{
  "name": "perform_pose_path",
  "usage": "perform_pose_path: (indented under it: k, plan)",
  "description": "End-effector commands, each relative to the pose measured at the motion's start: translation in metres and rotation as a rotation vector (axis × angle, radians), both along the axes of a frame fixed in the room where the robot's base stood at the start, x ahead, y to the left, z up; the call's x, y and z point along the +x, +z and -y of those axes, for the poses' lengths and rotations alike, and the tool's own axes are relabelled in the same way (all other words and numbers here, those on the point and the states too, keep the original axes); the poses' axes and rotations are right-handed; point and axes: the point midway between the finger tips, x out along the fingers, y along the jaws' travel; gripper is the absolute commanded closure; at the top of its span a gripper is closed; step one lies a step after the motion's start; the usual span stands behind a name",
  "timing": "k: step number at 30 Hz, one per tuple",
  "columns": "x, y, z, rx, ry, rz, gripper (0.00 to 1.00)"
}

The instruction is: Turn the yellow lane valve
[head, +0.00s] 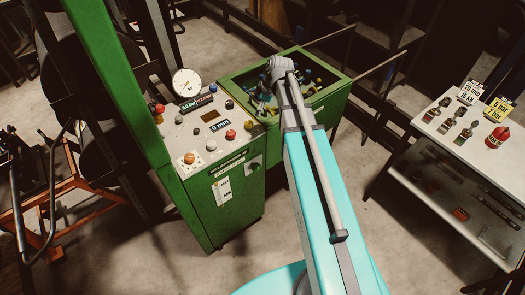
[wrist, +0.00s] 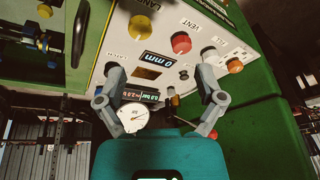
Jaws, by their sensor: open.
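My gripper (wrist: 160,110) is open and empty, its two grey fingers spread in front of the control panel in the wrist view. In the head view my arm hides most of it. Several coloured handles, blue and some yellowish, show in the green bin (head: 336,108). Yellow parts (wrist: 45,11) also show at the top left of the wrist view. An orange-yellow knob (wrist: 235,66) sits on the panel, right of the fingers; it also shows in the head view (head: 190,158).
The panel carries a round gauge (head: 186,83), a red knob (wrist: 181,43), a white knob (wrist: 209,55) and a display (wrist: 157,59). A green post (head: 110,75) stands left of the panel. A white table (head: 470,150) with tools stands at the right.

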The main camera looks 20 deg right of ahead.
Motion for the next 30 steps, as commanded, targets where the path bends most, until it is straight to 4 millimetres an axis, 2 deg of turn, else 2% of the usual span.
perform_pose_path:
  k: [30]
  plan:
    - [-0.099,-0.028,-0.032,-0.124,-0.543,-0.204,0.13]
